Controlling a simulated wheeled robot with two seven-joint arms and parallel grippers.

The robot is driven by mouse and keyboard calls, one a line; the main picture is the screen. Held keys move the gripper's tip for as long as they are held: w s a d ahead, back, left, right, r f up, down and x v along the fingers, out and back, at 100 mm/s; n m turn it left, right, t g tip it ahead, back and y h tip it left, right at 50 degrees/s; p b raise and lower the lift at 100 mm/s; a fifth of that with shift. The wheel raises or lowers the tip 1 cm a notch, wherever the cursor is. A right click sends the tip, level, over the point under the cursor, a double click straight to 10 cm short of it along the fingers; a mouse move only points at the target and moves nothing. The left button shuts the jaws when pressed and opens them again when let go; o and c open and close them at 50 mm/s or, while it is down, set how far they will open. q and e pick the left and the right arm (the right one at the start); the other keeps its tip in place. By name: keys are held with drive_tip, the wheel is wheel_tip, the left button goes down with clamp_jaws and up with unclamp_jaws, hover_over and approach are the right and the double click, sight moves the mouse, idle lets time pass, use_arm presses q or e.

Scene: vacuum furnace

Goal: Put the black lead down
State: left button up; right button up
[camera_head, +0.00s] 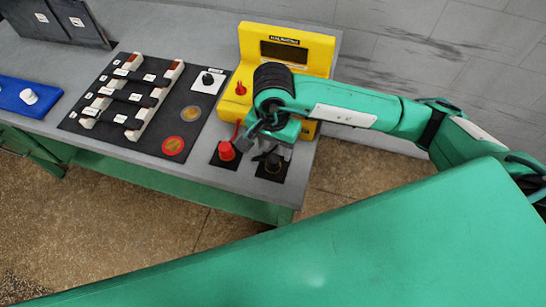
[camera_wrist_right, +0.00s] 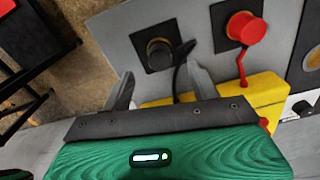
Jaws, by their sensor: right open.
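The black lead (camera_wrist_right: 160,52) stands upright on a black square pad (camera_wrist_right: 140,62) on the grey table in the right wrist view, its black cable curving beside it. In the head view its end (camera_head: 273,167) shows on its pad, partly hidden by my gripper. My right gripper (camera_head: 270,150) is just over it. In the wrist view the jaws (camera_wrist_right: 158,72) are open, with a finger either side of the lead's line and nothing between them. My left gripper is not in view.
The red lead (camera_head: 227,150) stands on its own pad, left of the black one. Behind is a yellow multimeter (camera_head: 300,48). A black panel with several switches (camera_head: 125,95) lies to the left. The table's front edge is close to the pads.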

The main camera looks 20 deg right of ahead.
sight(273, 159)
drive_tip(key=shift+r+b, duration=0.45)
drive_tip(key=shift+r, duration=2.3)
